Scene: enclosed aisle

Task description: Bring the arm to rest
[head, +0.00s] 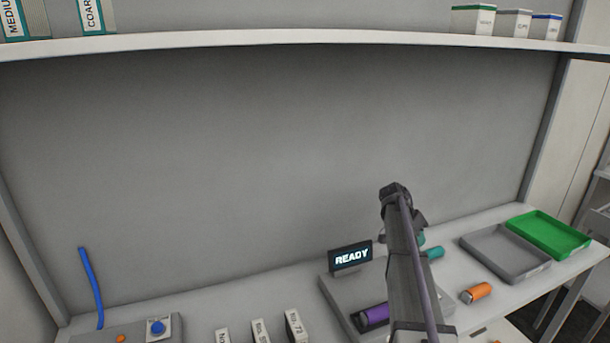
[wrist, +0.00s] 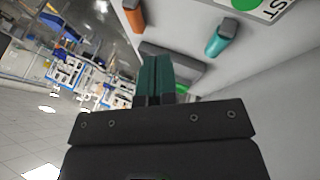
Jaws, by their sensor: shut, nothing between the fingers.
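My gripper (wrist: 156,60) shows in the wrist view with its two dark green fingers together and nothing between them. In the head view my arm rises from the lower edge in front of the bench, and the gripper itself cannot be made out clearly. In the wrist view the fingers overlap the grey tray behind them, and I cannot tell the distance. An orange cylinder (wrist: 134,16) and a teal cylinder (wrist: 221,38) lie to either side of the fingertips in the picture, both apart from them.
A grey tray (head: 505,277) and a green tray (head: 575,250) stand at the bench's right. A purple cylinder (head: 372,316) lies near my arm, by a READY display (head: 350,257). A shelf (head: 290,38) spans above.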

